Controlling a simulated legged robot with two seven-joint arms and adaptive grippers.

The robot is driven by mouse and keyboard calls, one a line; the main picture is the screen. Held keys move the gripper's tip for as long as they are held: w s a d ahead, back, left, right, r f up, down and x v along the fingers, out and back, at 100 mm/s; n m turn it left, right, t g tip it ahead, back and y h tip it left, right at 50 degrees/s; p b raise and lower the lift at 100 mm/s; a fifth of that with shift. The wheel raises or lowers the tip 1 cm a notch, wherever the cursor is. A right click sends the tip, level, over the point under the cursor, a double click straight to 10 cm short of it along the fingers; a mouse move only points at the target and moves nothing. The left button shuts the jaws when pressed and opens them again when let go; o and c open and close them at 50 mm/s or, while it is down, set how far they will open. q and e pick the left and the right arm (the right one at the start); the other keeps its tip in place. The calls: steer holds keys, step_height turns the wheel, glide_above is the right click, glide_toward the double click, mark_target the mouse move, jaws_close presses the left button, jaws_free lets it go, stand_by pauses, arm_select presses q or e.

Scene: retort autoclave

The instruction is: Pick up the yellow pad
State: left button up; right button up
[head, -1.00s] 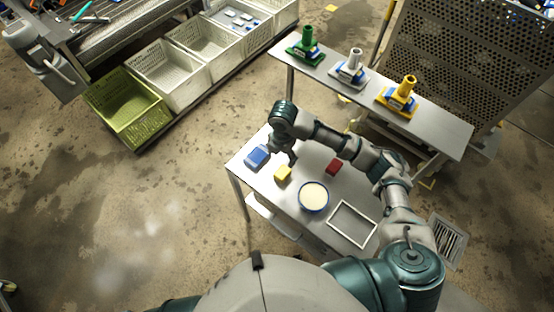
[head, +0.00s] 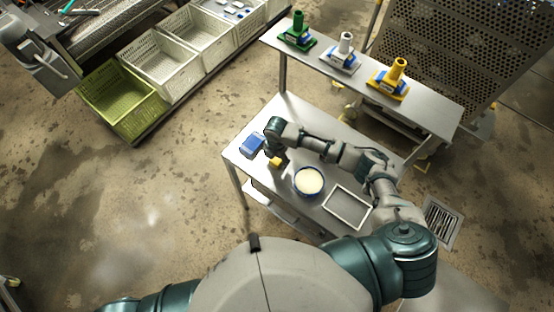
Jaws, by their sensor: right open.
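The yellow pad (head: 274,162) lies on the metal table (head: 265,190), partly covered by my right gripper (head: 278,157). My right gripper points down over the pad with its fingers close to it. It is open; whether the fingers touch the pad is too small to tell. The blue pad (head: 252,145) lies to the left of the gripper. The red pad is hidden behind my right arm. My left gripper is not in view.
A round bowl with pale contents (head: 309,181) and a white rectangular frame (head: 347,207) are on the table near the pad. A rear shelf (head: 360,80) holds green, white and yellow-handled tools. Crates (head: 125,105) stand at the left.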

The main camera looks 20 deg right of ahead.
mark_target(277, 159)
step_height(277, 159, down, 2)
steer(key=shift+d+f, duration=0.1)
steer(key=shift+d, duration=0.15)
steer(key=c, duration=1.1)
steer(key=shift+c, duration=0.2)
step_height(277, 159, up, 10)
